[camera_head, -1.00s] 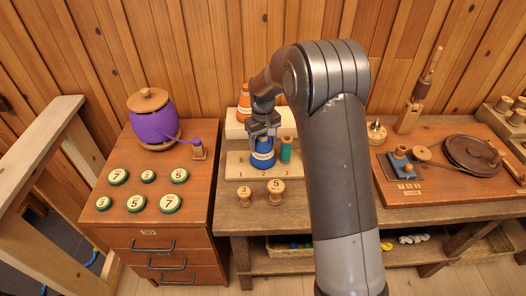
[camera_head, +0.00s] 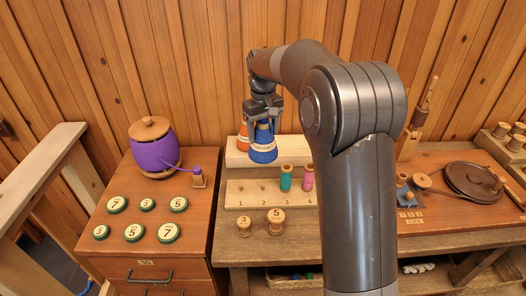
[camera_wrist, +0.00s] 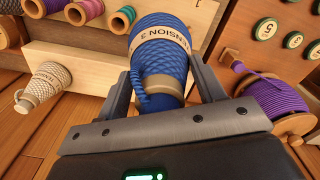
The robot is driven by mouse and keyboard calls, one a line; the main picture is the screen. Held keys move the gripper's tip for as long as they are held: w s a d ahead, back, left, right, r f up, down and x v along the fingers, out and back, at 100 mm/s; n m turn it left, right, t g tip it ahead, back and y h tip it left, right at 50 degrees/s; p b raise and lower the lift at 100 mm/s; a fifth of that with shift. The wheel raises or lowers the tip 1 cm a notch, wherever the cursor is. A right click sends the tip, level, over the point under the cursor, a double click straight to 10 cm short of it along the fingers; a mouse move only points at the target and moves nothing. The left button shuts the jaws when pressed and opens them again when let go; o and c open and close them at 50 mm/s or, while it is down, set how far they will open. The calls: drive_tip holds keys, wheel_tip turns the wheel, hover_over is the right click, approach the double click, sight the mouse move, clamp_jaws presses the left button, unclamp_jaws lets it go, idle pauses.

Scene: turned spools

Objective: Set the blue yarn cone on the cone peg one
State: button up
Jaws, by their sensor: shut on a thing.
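The blue yarn cone (camera_head: 262,148) has a pale label band and is upright in the head view. My gripper (camera_head: 263,108) is shut on its narrow top, and the cone shows between the fingers in the wrist view (camera_wrist: 160,55). It is in front of or over the pale raised back block (camera_head: 236,153); I cannot tell whether it touches the block. An orange cone (camera_head: 243,133) stands on that block, just left of the blue one. I cannot make out cone peg one.
Two wooden spools (camera_head: 275,221) stand in front. My arm hides the middle right.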

wheel_tip(320, 180, up, 11)
drive_tip(key=shift+f, duration=0.1)
drive_tip(key=a+f, duration=0.4)
drive_tip(key=f, duration=0.8)
drive_tip(key=a+f, duration=0.4)
drive_tip(key=f, duration=0.8)
drive_tip(key=shift+f, duration=1)
drive_tip(key=shift+f, duration=0.55)
drive_tip(key=o, duration=1.4)
drive_tip(key=shift+c, duration=0.2)
wheel_tip(320, 180, up, 11)
